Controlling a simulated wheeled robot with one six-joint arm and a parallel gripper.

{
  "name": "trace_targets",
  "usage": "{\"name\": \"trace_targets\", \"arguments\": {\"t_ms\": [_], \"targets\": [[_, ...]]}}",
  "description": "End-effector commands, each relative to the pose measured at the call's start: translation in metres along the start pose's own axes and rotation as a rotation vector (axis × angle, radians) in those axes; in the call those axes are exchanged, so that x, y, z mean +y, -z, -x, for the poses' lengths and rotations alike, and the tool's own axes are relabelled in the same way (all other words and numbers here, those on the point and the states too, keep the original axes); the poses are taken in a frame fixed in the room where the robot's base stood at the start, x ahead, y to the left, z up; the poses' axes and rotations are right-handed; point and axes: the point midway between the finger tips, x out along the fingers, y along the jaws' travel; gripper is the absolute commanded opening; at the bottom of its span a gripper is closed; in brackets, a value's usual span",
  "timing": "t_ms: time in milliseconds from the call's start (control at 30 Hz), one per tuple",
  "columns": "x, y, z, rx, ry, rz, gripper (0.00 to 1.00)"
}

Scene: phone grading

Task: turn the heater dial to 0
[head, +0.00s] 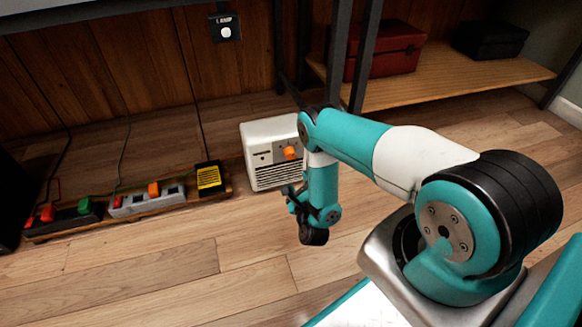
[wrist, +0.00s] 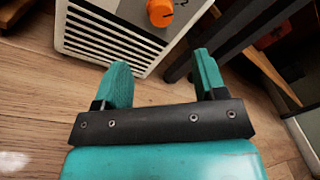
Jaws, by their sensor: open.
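The heater (head: 268,140) is a white box with a slatted grille standing on the wooden floor near the wall. Its orange dial (head: 290,153) is on the front face. In the wrist view the dial (wrist: 160,12) is cut by the top edge, with a "2" mark beside it; its exact setting cannot be read. My gripper (wrist: 157,75) is open and empty, its two teal fingers apart, in front of the heater and below the dial in that picture. In the head view my gripper (head: 290,196) is small beside the heater's lower front, partly hidden by my wrist.
A wooden board (head: 60,236) left of the heater carries power strips with orange, red and green plugs and a yellow-labelled block (head: 209,178). A shelf (head: 440,80) with dark legs holds a red box (head: 385,50) behind my arm. The front floor is clear.

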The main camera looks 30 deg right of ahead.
Motion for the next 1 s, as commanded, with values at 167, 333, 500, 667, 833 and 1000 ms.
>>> {"name": "trace_targets", "arguments": {"t_ms": [167, 333, 500, 667, 833, 1000], "targets": [[0.005, 0.005, -0.013, -0.001, 0.003, -0.001, 0.65], [0.005, 0.005, -0.030, -0.001, 0.003, -0.001, 0.65], [0.002, 0.004, -0.061, -0.002, 0.007, -0.001, 0.65], [0.002, 0.004, -0.094, -0.002, 0.004, -0.001, 0.65], [0.001, 0.003, -0.112, 0.004, 0.002, -0.001, 0.65], [0.000, 0.001, -0.120, 0.001, 0.000, 0.000, 0.65]]}}
